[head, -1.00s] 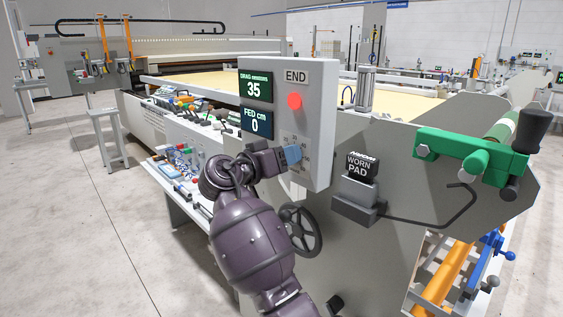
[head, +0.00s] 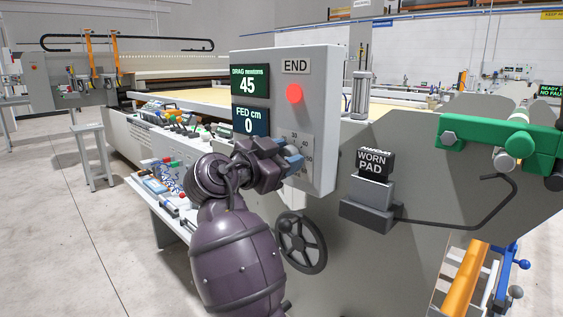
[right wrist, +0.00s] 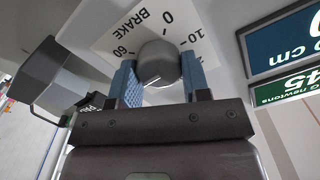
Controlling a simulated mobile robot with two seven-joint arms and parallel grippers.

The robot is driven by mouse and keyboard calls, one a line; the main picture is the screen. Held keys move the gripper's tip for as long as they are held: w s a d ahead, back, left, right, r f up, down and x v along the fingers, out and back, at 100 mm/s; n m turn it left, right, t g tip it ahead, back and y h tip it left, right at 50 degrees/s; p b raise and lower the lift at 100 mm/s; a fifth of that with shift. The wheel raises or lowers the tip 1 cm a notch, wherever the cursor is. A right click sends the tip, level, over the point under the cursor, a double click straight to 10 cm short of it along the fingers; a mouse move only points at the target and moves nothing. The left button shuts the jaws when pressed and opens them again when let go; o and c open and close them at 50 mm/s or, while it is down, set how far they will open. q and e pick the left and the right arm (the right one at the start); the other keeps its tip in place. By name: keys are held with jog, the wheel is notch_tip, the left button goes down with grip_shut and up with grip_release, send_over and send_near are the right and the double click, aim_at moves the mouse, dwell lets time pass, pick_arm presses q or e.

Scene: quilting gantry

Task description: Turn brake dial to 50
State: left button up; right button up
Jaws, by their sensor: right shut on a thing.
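The brake dial (right wrist: 158,60) is a dark grey round knob on a white scale plate (right wrist: 112,32) marked BRAKE, with 0, 10 and 60 readable in the right wrist view. My right gripper (right wrist: 160,78) is shut on the knob, one blue-padded finger on each side. A white pointer line shows on the knob. In the head view my right gripper (head: 290,158) covers the knob, and part of the scale shows beside it. The drag display (head: 248,86) reads 45 newtons. My left gripper is in neither view.
The grey control box (head: 318,120) also carries a red button (head: 294,93), an END label (head: 296,66) and a FED display (head: 250,121) reading 0 cm. A black handwheel (head: 301,243) is below. A WORN PAD block (head: 374,164) is at the right.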

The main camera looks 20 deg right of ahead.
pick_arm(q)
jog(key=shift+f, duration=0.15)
pick_arm(e)
jog(key=shift+f+m, duration=0.15)
jog(key=shift+m, duration=0.35)
jog(key=o, duration=0.9)
jog(key=shift+o, duration=0.2)
